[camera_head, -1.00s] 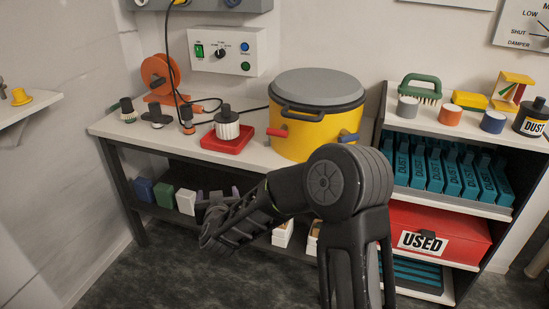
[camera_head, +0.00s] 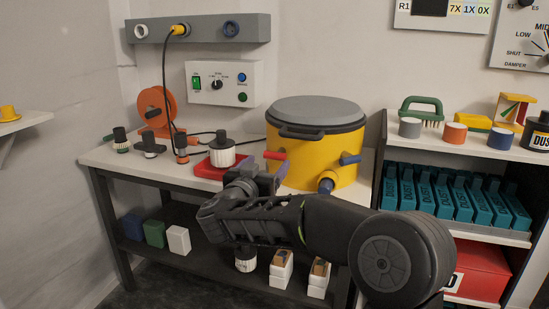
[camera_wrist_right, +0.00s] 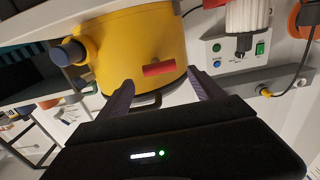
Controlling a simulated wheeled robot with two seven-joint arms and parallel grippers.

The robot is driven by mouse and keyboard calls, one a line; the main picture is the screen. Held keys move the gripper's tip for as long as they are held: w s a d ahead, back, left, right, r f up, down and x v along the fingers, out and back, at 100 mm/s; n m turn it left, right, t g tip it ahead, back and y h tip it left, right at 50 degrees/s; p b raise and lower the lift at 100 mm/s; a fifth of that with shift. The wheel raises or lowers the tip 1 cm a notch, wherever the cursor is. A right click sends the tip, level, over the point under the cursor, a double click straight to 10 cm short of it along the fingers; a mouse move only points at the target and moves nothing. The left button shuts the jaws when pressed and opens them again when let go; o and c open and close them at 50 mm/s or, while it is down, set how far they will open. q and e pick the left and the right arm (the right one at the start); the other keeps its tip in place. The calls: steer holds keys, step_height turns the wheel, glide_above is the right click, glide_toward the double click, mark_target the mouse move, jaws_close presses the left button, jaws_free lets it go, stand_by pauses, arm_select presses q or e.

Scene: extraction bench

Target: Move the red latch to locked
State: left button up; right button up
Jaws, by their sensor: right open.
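The yellow drum (camera_head: 300,160) with a grey lid stands on the bench. My right gripper (camera_head: 264,176) is just in front of and below the red latch, pointing at the drum. In the right wrist view my gripper (camera_wrist_right: 163,90) is open and empty. Its two fingers stand wide apart, with the red latch (camera_wrist_right: 158,68) ahead of the gap between them, apparently not touched. My left gripper is not in view.
A red tray (camera_head: 213,169) with a white filter (camera_head: 222,155) stands left of the drum, close to my gripper. A blue-ended port (camera_head: 326,182) juts from the drum's lower front. A shelf unit (camera_head: 460,149) stands at the right. Cables lie on the bench behind.

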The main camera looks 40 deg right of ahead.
mark_target(274, 156)
steer(key=b+x, duration=0.1)
steer(key=x, duration=0.4)
steer(key=shift+d+f, duration=0.1)
steer(key=shift+d, duration=0.05)
steer(key=shift+w+d, duration=0.45)
steer(key=shift+d, duration=0.05)
steer(key=c, duration=1.4)
